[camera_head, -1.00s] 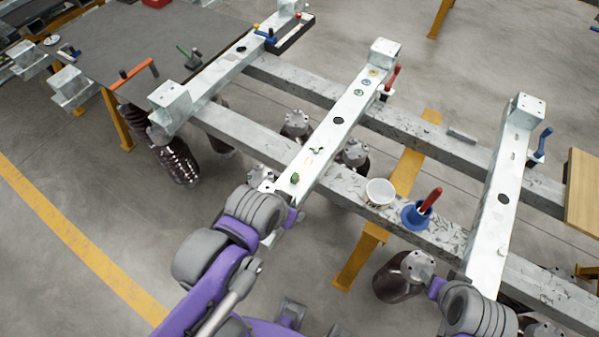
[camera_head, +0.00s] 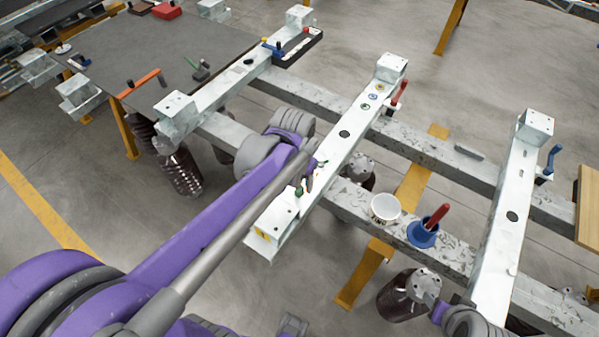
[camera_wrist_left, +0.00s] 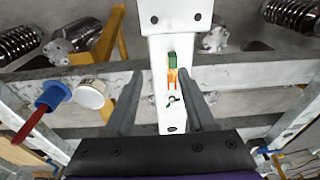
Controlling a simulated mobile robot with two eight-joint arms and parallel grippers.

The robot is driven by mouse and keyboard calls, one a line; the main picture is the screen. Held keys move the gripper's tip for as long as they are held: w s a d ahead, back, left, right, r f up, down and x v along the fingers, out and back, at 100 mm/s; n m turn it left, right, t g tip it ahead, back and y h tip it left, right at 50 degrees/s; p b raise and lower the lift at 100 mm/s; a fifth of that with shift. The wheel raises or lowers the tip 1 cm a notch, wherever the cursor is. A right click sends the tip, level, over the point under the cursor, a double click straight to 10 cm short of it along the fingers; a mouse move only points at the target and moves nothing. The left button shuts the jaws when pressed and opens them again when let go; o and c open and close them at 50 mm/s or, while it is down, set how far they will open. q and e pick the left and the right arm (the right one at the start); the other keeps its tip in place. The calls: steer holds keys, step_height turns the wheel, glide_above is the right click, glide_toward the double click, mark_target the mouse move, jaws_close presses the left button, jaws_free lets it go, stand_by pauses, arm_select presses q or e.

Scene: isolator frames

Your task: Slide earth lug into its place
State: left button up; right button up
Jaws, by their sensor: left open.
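My left gripper (camera_head: 314,176) is low over the near part of the middle white beam (camera_head: 344,149). In the left wrist view the gripper (camera_wrist_left: 160,73) is open, its fingers on either side of the beam. Between and below the fingertips, several small parts lie on the beam: a green piece (camera_wrist_left: 173,57), an orange strip (camera_wrist_left: 172,78) and a small silver and dark piece (camera_wrist_left: 173,100). The green piece also shows in the head view (camera_head: 299,192). I cannot tell for sure which is the earth lug. My right gripper (camera_head: 437,312) shows only its purple body; its fingers are hidden.
A white cup (camera_head: 384,208) and a blue holder (camera_head: 422,234) with a red handle (camera_head: 437,215) stand on the grey cross rail, right of the beam. A red-handled tool (camera_head: 399,93) is at the beam's far end. Bare rail lies beyond.

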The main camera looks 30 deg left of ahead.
arm_select(q)
steer(key=g, duration=0.2)
glide_above(299, 189)
step_height(299, 189, down, 3)
steer(key=shift+w+f, duration=0.1)
step_height(299, 189, down, 8)
steer(key=b, duration=0.6)
steer(key=shift+f, duration=0.25)
steer(key=shift+c, duration=0.2)
jaws_close()
stand_by(0.7)
